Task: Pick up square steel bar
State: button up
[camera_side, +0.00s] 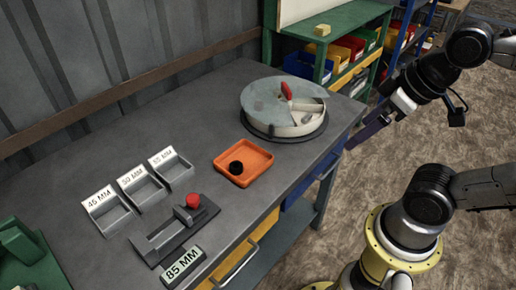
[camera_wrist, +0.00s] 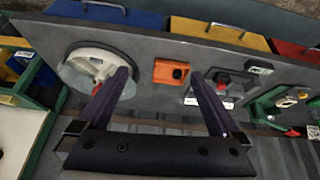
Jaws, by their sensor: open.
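I cannot pick out a square steel bar with certainty in either view. A round grey drum (camera_side: 262,100) with a red handle (camera_side: 286,90) and an open wedge stands at the bench's far right; small grey shapes in the wedge are too small to name. It is at the left in the wrist view (camera_wrist: 88,72). An orange tray (camera_side: 228,174) holds a black round piece (camera_side: 236,168). My gripper (camera_side: 362,135) is open and empty, off the bench's right edge. In the wrist view its fingers (camera_wrist: 162,76) are spread apart, with the tray seen between them.
Three labelled grey bins (camera_side: 140,187) stand at the back left of the bench (camera_side: 200,110). In front is a grey fixture with a red knob (camera_side: 193,201) and an "85 MM" sign (camera_side: 183,265). A green machine (camera_side: 20,245) is at the left. Shelves with coloured bins (camera_side: 345,50) stand behind.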

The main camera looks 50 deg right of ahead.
jog(key=shift+w+f+m, duration=0.15)
jog(key=shift+f+m, duration=0.05)
jog(key=shift+m, duration=0.2)
jog(key=c, duration=0.7)
